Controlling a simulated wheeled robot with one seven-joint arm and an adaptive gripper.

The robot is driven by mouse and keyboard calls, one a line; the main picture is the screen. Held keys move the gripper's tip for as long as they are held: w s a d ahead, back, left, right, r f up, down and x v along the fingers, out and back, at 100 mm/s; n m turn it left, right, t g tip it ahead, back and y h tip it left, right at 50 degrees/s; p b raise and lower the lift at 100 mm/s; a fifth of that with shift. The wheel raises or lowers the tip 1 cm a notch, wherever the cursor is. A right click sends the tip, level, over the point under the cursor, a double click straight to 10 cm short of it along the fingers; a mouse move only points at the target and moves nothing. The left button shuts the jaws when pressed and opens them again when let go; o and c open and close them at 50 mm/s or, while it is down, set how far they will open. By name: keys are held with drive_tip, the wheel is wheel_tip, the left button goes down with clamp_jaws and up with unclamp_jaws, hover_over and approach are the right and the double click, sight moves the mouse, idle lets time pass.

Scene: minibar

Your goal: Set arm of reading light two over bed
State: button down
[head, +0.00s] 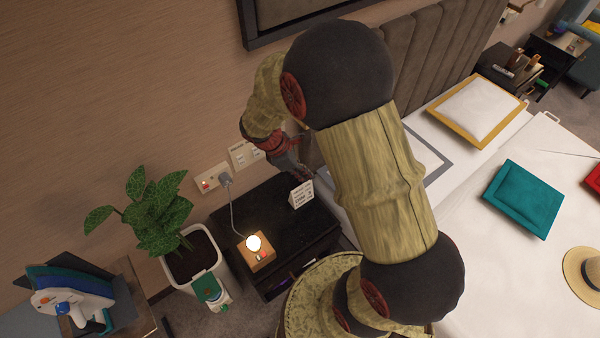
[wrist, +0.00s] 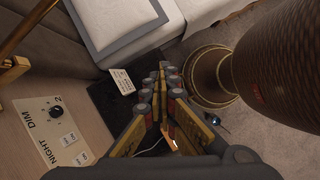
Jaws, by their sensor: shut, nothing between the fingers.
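A brass bar (wrist: 30,25) with a second brass piece below it (wrist: 14,70) shows at the upper left of the wrist view; it looks like part of a reading light's arm, and its far end is out of frame. A wall panel (wrist: 58,135) marked 2, DIM and NIGHT sits below it. The bed (head: 500,220) is on the right in the head view. My gripper (wrist: 162,78) is shut and empty, to the right of the brass bar and apart from it. In the head view my gripper (head: 296,170) is above the nightstand, and no near light shows; my arm covers part of the headboard.
The black nightstand (head: 262,212) bears a lit lamp (head: 256,250) and a small white card (head: 301,194). A potted plant (head: 165,225) stands left of it. The padded headboard (head: 425,45) lines the wall. Another brass fitting (head: 516,6) is at the far top right.

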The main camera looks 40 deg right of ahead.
drive_tip(key=s+d+n+t+p, duration=0.1)
drive_tip(key=d+n, duration=0.4)
drive_tip(key=d, duration=0.7)
drive_tip(key=s+d+n+t+p, duration=0.2)
drive_tip(key=d+n+t, duration=0.1)
drive_tip(key=d, duration=0.9)
drive_tip(key=shift+n+p, duration=0.35)
drive_tip(key=shift+n, duration=0.55)
drive_tip(key=shift+a, duration=0.1)
